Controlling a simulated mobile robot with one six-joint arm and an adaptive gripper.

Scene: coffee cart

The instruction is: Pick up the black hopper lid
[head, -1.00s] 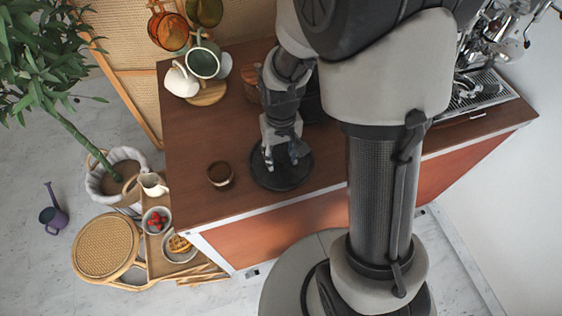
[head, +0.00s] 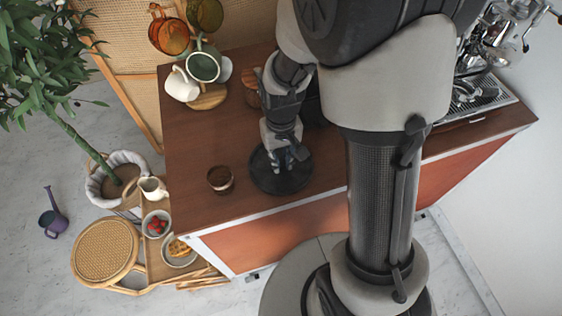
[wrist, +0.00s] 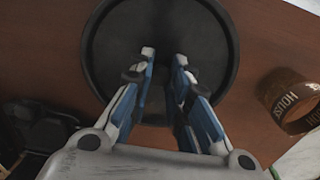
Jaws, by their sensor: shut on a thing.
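The black hopper lid (head: 297,180) is a round, dark disc with a raised rim, lying on the brown cart top near its front edge. In the wrist view the lid (wrist: 110,40) fills the upper middle. My gripper (head: 281,166) is over the middle of the lid, pointing down. In the wrist view my gripper's fingers (wrist: 163,55) are close together over the lid's centre, shut on a part of it that the fingers mostly hide. I cannot tell whether the lid is raised off the cart top.
A brown cup (head: 220,180) stands just left of the lid; its lettering shows in the wrist view (wrist: 292,102). White and green mugs (head: 203,66) hang at the back left. An espresso machine (head: 490,60) is at the right. The cart top (head: 190,135) is clear behind the cup.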

